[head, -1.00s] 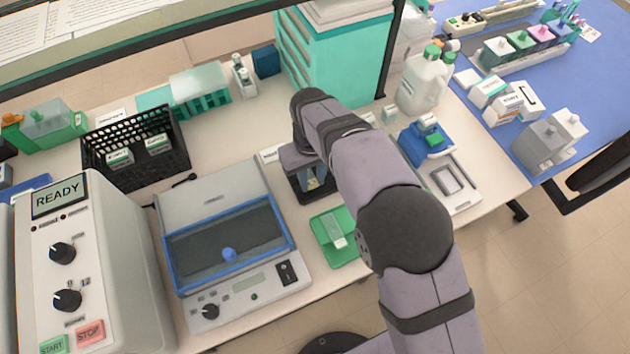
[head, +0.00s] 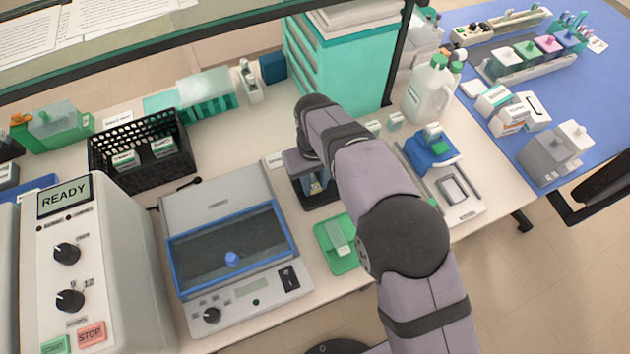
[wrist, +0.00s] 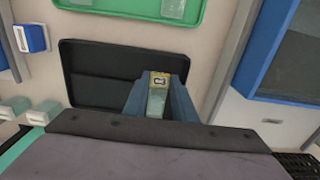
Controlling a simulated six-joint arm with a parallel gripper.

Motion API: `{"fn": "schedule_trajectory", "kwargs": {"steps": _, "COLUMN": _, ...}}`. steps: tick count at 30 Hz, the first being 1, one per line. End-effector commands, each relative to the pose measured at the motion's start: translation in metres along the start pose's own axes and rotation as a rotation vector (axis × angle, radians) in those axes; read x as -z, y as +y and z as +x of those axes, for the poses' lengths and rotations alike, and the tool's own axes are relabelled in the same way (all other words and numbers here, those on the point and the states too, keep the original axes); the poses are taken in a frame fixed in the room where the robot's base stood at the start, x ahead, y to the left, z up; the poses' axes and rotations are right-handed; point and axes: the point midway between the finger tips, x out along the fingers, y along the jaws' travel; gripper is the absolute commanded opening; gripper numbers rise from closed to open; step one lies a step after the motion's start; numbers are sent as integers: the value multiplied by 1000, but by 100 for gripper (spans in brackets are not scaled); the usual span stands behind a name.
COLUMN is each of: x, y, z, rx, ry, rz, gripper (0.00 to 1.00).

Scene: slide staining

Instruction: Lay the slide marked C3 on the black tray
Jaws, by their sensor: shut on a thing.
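My gripper (wrist: 156,98) is shut on a glass slide (wrist: 157,101), seen between the two blue-grey fingers in the wrist view. The slide has a yellow label end with a dark mark that is too small to read surely. The black tray (wrist: 88,72) lies beneath, empty in its visible part; the fingers and slide cover part of its right side. I cannot tell whether the slide touches it. In the head view my gripper (head: 316,187) is over the black tray (head: 324,204), which my arm partly hides.
A green tray (head: 346,264) with a slide on it lies just in front of the black tray. A blue-lidded machine (head: 230,240) stands to the left, a black basket (head: 180,172) beyond it. A blue device (head: 432,150) is at the right.

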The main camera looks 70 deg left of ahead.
Motion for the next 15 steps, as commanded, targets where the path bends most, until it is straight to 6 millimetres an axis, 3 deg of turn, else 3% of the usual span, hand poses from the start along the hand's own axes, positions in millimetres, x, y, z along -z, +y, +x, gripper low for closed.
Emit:
{"fn": "schedule_trajectory", "kwargs": {"steps": 13, "x": 0, "y": 0, "z": 4, "rx": 0, "ry": 0, "rz": 0, "gripper": 2}}
{"fn": "schedule_trajectory", "kwargs": {"steps": 14, "x": 0, "y": 0, "z": 4, "rx": 0, "ry": 0, "rz": 0, "gripper": 32}}
{"fn": "schedule_trajectory", "kwargs": {"steps": 15, "x": 0, "y": 0, "z": 4, "rx": 0, "ry": 0, "rz": 0, "gripper": 41}}
